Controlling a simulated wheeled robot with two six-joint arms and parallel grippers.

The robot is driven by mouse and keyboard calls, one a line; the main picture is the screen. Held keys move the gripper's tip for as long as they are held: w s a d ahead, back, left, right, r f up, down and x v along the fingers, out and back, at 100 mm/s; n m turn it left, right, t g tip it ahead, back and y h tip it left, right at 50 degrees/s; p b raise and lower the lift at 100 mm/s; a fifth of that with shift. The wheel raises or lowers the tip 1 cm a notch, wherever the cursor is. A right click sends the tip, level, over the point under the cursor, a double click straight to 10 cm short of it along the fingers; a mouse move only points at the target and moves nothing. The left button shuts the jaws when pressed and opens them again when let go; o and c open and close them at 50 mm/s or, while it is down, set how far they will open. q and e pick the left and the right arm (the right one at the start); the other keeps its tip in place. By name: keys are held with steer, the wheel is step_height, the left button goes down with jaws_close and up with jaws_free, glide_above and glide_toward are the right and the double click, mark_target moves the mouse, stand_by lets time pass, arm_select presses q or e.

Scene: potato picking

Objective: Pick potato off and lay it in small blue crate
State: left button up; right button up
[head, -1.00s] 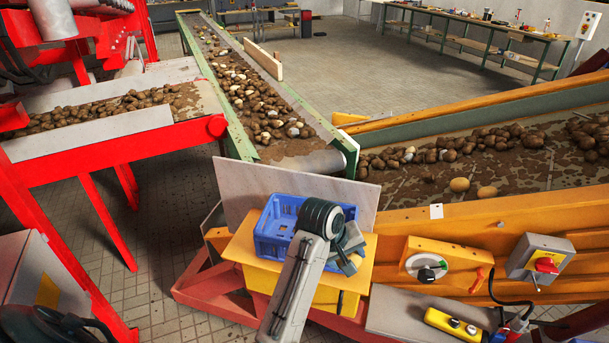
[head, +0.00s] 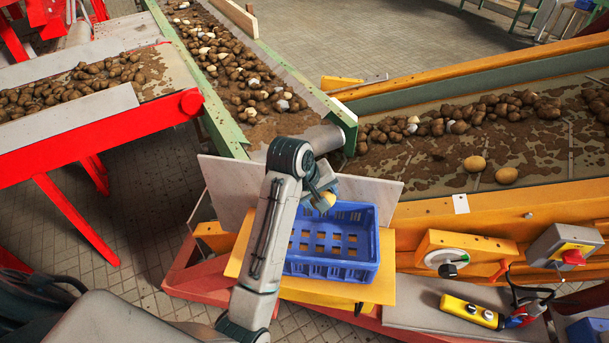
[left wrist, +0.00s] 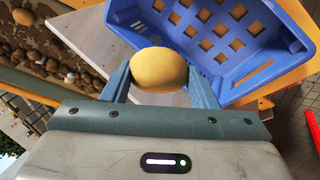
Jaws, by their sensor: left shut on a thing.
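A yellow potato (left wrist: 158,70) is held between the two fingers of my left gripper (left wrist: 160,82) in the left wrist view. In the head view my left gripper (head: 322,196) is at the back left corner of the small blue crate, with a bit of the potato (head: 327,201) showing. The small blue crate (head: 330,268) looks empty, with a slotted floor. It also shows in the left wrist view (left wrist: 245,82), beyond and to the right of the potato. The potato is beside or above its rim; I cannot tell its height. My right gripper is out of view.
The crate stands on a yellow platform (head: 378,290). A pale board (head: 372,192) stands behind it. Two yellow potatoes lie on the right conveyor (head: 420,180) near brown ones. A control panel (head: 470,257) is at right.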

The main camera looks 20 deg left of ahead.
arm_select(q)
steer(key=shift+w+a+f, duration=0.1)
steer(key=shift+w+a, duration=0.05)
steer(key=shift+a, duration=0.05)
steer(key=shift+d+f, duration=0.1)
steer(key=shift+d, duration=0.1)
steer(key=shift+s+d+f, duration=0.65)
steer(key=shift+f, duration=0.9)
steer(key=shift+w+a+f, duration=0.25)
steer(key=shift+a+f, duration=0.05)
steer(key=shift+f, duration=0.35)
steer(key=o, duration=0.6)
steer(key=shift+s+d, duration=0.1)
steer(key=o, duration=0.4)
steer(key=shift+o, duration=0.3)
steer(key=shift+s+r, duration=0.1)
steer(key=shift+r, duration=0.3)
steer(key=shift+b+v, duration=0.9)
steer(key=shift+v, duration=2.45)
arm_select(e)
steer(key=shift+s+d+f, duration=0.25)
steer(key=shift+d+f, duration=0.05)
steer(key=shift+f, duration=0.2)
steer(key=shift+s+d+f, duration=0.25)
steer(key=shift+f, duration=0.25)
